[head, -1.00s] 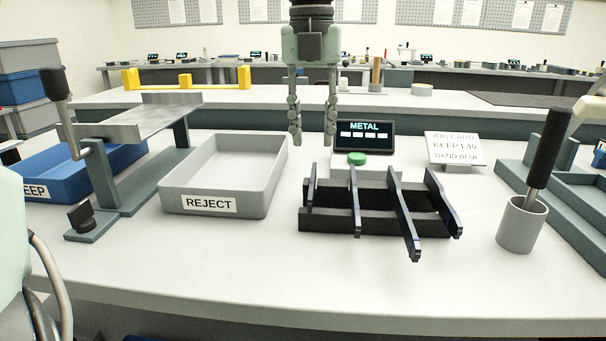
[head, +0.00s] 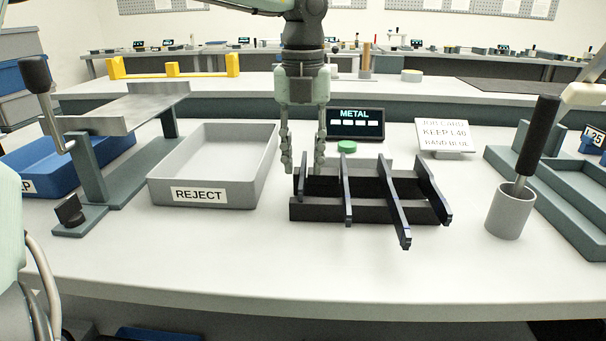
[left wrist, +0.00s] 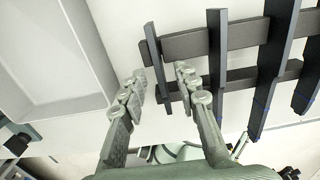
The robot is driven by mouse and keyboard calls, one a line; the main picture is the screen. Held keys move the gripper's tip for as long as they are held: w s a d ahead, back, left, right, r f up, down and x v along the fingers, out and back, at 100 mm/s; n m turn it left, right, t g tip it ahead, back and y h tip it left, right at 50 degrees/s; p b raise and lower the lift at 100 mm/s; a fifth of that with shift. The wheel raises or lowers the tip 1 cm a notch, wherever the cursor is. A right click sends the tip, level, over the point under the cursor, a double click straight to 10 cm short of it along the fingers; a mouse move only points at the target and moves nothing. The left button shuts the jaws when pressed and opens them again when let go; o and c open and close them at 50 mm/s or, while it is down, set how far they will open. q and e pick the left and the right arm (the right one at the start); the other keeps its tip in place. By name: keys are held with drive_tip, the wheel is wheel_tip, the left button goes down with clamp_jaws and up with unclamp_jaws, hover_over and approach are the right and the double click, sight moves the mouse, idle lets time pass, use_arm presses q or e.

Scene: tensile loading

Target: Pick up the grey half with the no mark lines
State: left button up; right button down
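A black rack (head: 370,211) stands mid-table with several dark grey bars lying across its two rails. The leftmost bar (left wrist: 153,50) is short, and I see no mark lines on it. The other bars, such as one in the left wrist view (left wrist: 268,85), are longer, and some show thin blue lines. My left gripper (head: 304,168) points down at the rack's left end, fingers apart. In the left wrist view its fingertips (left wrist: 162,74) lie on either side of the short bar; contact is not visible. My right gripper is not in view.
A grey REJECT tray (head: 212,195) stands left of the rack. Behind the rack are a METAL display (head: 356,124), a green button (head: 347,146) and a job card (head: 446,135). A grey cup with a black-handled tool (head: 511,213) stands right. The front table is clear.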

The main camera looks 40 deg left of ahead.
use_arm(q)
clamp_jaws()
